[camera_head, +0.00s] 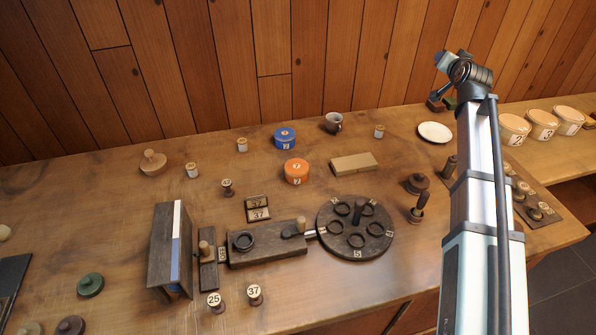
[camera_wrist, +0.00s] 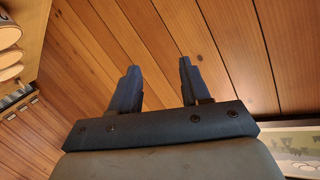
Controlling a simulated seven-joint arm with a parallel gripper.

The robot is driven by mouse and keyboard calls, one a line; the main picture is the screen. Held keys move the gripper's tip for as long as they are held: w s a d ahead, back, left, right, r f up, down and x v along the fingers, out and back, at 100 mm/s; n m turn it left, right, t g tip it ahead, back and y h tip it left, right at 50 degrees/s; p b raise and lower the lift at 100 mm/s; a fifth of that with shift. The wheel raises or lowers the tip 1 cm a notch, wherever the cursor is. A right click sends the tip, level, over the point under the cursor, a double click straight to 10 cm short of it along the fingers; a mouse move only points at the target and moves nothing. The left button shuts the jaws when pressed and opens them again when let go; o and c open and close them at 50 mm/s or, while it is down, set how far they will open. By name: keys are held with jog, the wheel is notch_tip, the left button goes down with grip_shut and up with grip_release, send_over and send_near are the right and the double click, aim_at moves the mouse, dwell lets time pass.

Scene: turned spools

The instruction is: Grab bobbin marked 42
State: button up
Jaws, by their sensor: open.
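Several small turned bobbins stand on the wooden bench. One at the front is marked 25 (camera_head: 214,300), and the bobbin beside it is marked 37 (camera_head: 255,292). Another dark bobbin (camera_head: 227,187) stands farther back with a pale top; its number is too small to read surely. More bobbins (camera_head: 533,213) stand at the right, partly hidden by my arm. I cannot make out the number 42 on any of them. My gripper (camera_wrist: 157,72) is open and empty in the wrist view, facing the plank wall, away from the bobbins.
A dark turntable (camera_head: 376,246) with ring sockets joins a wooden block at the bench's middle. An upright board (camera_head: 160,245) stands to the left. Blue (camera_head: 285,138) and orange (camera_head: 296,171) tubs, a mug (camera_head: 333,122) and a plate (camera_head: 435,132) stand behind. The left-middle bench is fairly clear.

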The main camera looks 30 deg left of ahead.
jog(key=s+a+f+n+g+y, duration=0.1)
jog(key=s+a+f+n+g, duration=0.2)
jog(key=a, duration=0.6)
jog(key=s+a+f+n+g, duration=0.2)
jog(key=s+a, duration=0.4)
jog(key=a, duration=0.2)
jog(key=n+g+h, duration=0.7)
jog(key=n+g, duration=0.2)
jog(key=n, duration=0.5)
send_over(226, 182)
jog(key=f, duration=1.3)
jog(key=shift+s, duration=0.35)
jog(key=shift+w+f, duration=0.15)
jog(key=shift+f, duration=1.6)
jog(key=shift+w+f, duration=0.15)
jog(key=shift+f, duration=1.55)
jog(key=c, duration=0.8)
jog(key=shift+c, duration=0.2)
jog(key=shift+r, duration=0.15)
